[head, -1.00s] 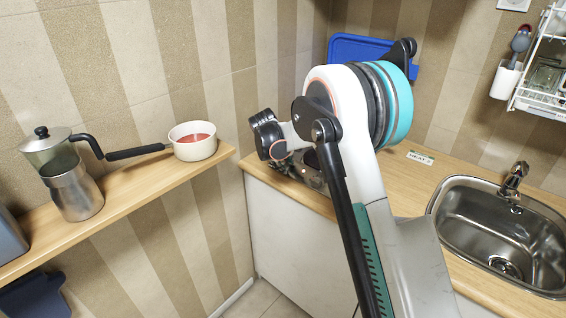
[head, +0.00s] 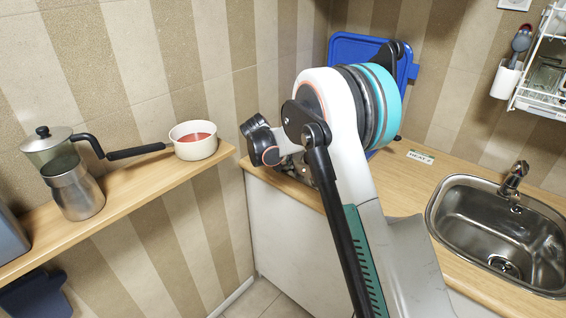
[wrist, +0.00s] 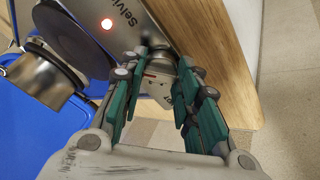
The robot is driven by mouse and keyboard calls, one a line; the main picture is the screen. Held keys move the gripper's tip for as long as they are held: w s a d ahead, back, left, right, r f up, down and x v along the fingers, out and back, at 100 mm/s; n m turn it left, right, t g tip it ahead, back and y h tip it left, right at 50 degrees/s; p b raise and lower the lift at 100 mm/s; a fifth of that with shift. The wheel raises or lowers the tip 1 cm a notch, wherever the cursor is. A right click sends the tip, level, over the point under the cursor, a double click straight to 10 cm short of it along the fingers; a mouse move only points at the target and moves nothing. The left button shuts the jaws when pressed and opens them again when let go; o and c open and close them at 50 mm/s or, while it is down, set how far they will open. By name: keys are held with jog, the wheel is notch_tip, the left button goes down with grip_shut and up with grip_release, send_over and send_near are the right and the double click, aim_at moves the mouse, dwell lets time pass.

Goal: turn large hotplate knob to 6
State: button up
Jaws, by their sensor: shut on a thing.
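In the wrist view, the silver hob (wrist: 188,38) carries part of a brand name and a lit red lamp (wrist: 107,23). A metallic knob (wrist: 160,74) on its front edge sits between the green fingers of my gripper (wrist: 163,68), which is shut on it. The fingers hide part of the knob; its number marks are not readable, and I cannot tell its setting. A dark hotplate (wrist: 78,35) lies behind the knob. In the head view, my arm hides the gripper, the knob and most of the hob.
A metal pot (wrist: 45,78) is over the hob's left part in the wrist view. A blue panel (head: 345,48) stands behind the hob. The counter (head: 400,195) holds a small card (head: 420,157) and a sink (head: 480,215). A saucepan (head: 193,140) and coffee pot (head: 73,185) stand on the left shelf.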

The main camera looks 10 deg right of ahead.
jog(key=m, duration=0.4)
jog(key=shift+m+h, duration=0.3)
jog(key=shift+m, duration=0.1)
jog(key=shift+a+m+g, duration=0.1)
jog(key=shift+m+g, duration=0.2)
jog(key=shift+m, duration=1.7)
jog(key=o, duration=1.1)
jog(key=shift+c, duration=0.2)
jog(key=v, duration=1.2)
jog(key=shift+a+f, duration=0.1)
jog(key=shift+a, duration=0.05)
